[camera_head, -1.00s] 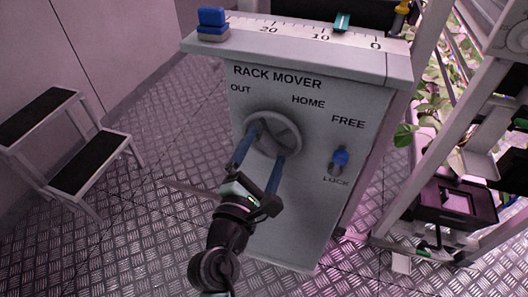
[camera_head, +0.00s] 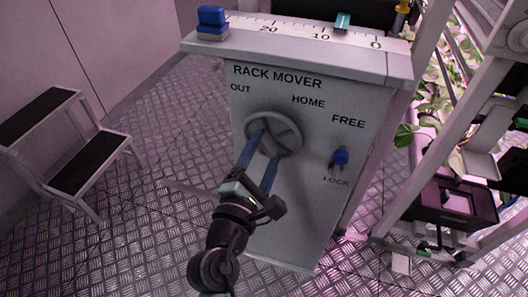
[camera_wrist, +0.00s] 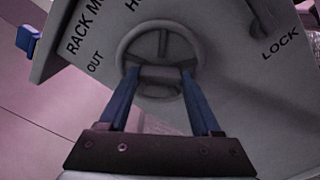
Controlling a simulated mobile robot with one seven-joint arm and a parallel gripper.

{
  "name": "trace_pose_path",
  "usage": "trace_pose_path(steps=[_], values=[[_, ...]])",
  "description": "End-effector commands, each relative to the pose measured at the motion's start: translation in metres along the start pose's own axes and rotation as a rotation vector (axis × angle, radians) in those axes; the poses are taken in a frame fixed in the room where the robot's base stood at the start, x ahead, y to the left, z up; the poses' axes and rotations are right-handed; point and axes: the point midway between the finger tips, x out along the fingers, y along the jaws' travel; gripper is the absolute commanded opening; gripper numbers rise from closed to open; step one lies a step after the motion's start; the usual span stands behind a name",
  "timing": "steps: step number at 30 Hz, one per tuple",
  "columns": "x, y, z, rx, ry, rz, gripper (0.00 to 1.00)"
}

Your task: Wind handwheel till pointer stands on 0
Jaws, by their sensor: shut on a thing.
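The grey handwheel (camera_head: 298,138) is on the front of the rack mover cabinet (camera_head: 300,205). My gripper (camera_head: 266,143) has its two blue fingers at the wheel. In the wrist view, the fingers are shut on the bar across the middle of the handwheel (camera_wrist: 160,75). The green pointer (camera_head: 342,21) stands on the white scale (camera_head: 295,31) between 10 and 0. The marks under it are too small to read exactly. A blue-knobbed lever (camera_head: 340,157) sits between the words FREE and LOCK.
A blue block (camera_head: 211,17) on a grey base stands at the top left corner of the cabinet. A step stool (camera_head: 75,150) is at the left. A plant rack (camera_head: 400,140) with leaves stands close at the right. Metal floor is open between stool and cabinet.

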Motion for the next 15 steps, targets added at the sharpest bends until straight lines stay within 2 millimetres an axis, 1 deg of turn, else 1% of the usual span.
trace_pose_path(steps=[5, 15], values=[[-0.0002, -0.0009, -0.0009, 0.128, 0.0, 0.001, 0.09], [-0.0003, -0.0016, -0.0014, 0.447, 0.0, 0.0, 0.09]])
